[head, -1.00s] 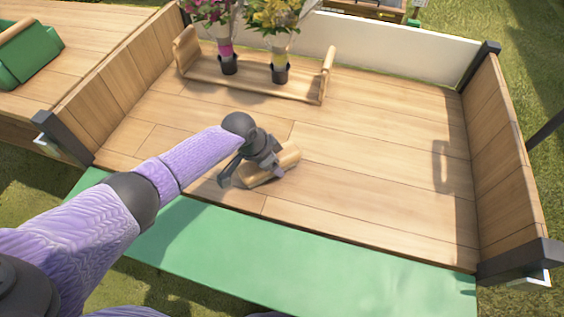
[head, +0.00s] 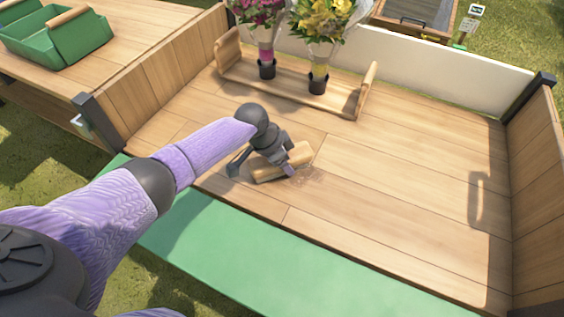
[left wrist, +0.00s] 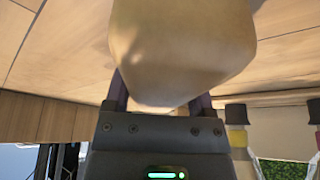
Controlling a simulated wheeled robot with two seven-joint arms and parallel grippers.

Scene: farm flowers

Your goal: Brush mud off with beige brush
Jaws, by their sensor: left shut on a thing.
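The beige brush (head: 299,153) is in my left gripper (head: 280,160), low over or on the wooden bed floor (head: 390,190); I cannot tell if it touches. In the left wrist view the brush (left wrist: 185,45) fills the top middle, between the two fingers, and hides the floor beneath it. My left gripper is shut on it. A faint brownish smudge, perhaps mud (head: 310,176), shows on the planks just right of the brush. My right gripper is not in view.
A wooden carrier (head: 228,55) with flower bouquets (head: 325,22) stands at the back of the bed. Wooden side walls (head: 540,150) and a white back panel (head: 450,60) bound it. The right part of the floor is clear.

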